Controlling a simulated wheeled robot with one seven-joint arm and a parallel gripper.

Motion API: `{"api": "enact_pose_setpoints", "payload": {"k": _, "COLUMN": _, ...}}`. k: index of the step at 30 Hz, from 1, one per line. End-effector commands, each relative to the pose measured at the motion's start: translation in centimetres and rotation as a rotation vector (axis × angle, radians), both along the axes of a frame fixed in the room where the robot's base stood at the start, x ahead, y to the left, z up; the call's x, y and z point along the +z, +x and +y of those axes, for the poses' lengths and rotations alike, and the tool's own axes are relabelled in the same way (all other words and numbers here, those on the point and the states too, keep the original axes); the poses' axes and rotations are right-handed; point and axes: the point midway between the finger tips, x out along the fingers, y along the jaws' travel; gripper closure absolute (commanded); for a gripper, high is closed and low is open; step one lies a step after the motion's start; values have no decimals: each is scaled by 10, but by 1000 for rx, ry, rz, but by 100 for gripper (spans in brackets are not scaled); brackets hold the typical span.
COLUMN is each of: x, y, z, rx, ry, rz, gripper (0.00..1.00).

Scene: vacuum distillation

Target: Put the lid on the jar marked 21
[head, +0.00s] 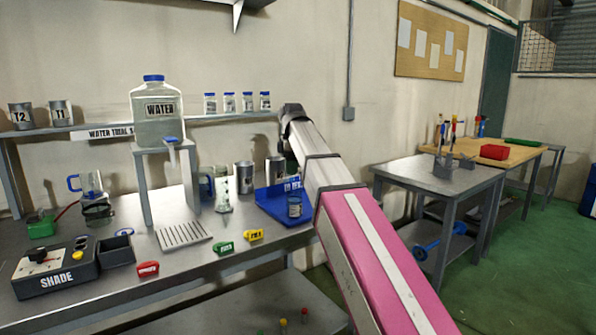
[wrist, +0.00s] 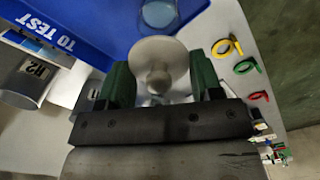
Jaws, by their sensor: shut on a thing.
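My gripper (wrist: 160,82) is in the wrist view, its two dark green fingers on either side of a pale grey round lid (wrist: 157,52) with a knob. It is shut on the lid. A jar with light blue contents (wrist: 158,13) stands just beyond the lid at the top edge of the wrist view, apart from it in the picture. In the head view a small jar with a blue label (head: 295,206) stands in the blue tray. I cannot read a number on it. My gripper and the lid are hidden in the head view.
The blue tray (wrist: 88,22) reads TO TEST; it also shows in the head view (head: 270,203). Metal cans (wrist: 22,82) stand close to my gripper. Coloured rings (wrist: 245,66) lie to the right. Yellow and green tags (head: 254,235) lie at the bench's front. Capped bottles (head: 229,102) line the shelf.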

Motion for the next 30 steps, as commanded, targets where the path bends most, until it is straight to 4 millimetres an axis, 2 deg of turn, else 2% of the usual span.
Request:
{"api": "enact_pose_setpoints", "payload": {"k": 8, "x": -9, "y": -1, "z": 0, "rx": 2, "ry": 0, "rz": 0, "gripper": 63}}
{"api": "enact_pose_setpoints", "payload": {"k": 24, "x": -51, "y": -1, "z": 0, "rx": 2, "ry": 0, "rz": 1, "gripper": 63}}
{"api": "enact_pose_setpoints", "payload": {"k": 30, "x": -57, "y": 0, "z": 0, "rx": 2, "ry": 0, "rz": 0, "gripper": 63}}
